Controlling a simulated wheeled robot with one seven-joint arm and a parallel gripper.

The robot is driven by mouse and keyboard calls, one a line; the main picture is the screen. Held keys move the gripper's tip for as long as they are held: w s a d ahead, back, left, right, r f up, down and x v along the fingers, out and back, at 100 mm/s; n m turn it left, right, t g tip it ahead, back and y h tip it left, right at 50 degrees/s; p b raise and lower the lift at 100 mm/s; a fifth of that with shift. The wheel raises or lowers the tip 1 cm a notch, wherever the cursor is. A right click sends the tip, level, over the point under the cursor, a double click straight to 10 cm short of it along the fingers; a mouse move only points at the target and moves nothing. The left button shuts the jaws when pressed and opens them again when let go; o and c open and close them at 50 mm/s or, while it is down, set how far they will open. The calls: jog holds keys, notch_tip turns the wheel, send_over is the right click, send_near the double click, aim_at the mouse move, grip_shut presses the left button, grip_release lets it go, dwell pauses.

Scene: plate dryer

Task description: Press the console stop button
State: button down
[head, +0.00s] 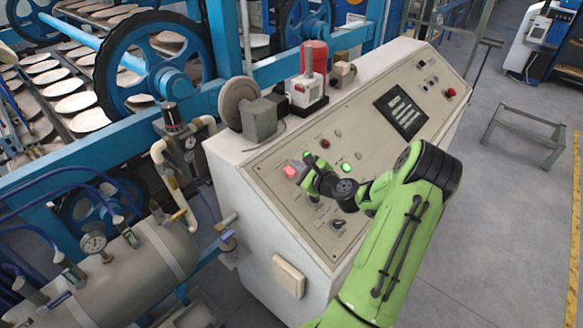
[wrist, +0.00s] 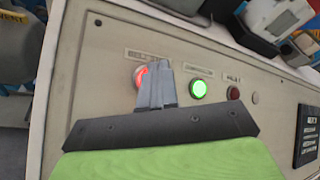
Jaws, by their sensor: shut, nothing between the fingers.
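The sloped beige console (head: 270,150) stands in the middle of the head view. A lit red button (head: 290,171) is near its left end; it also shows in the wrist view (wrist: 139,76), partly hidden behind my fingers. Its label is too blurred to read. My gripper (head: 306,162) is shut and empty, with its fingertips right by the red button. In the wrist view the closed fingers (wrist: 157,68) overlap the button's right side; I cannot tell whether they touch it. A red mushroom knob (head: 451,92) sits at the console's far right end.
A lit green button (wrist: 198,89) and a dark red one (wrist: 233,93) are right of the red button. A screen (head: 401,111) is farther right. A red-and-white device (head: 308,88) stands on the console's top ledge.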

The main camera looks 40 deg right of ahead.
jog(key=shift+s+r, duration=0.1)
jog(key=shift+r, duration=0.1)
jog(key=s+r+p, duration=0.1)
jog(key=r+p, duration=0.1)
jog(key=r, duration=0.1)
jog(key=s+r+p, duration=0.1)
jog(key=shift+s+d+r, duration=0.1)
jog(key=shift+s+r, duration=0.05)
jog(key=shift+s, duration=0.15)
dwell(0.3)
jog(key=shift+w, duration=0.1)
dwell(0.4)
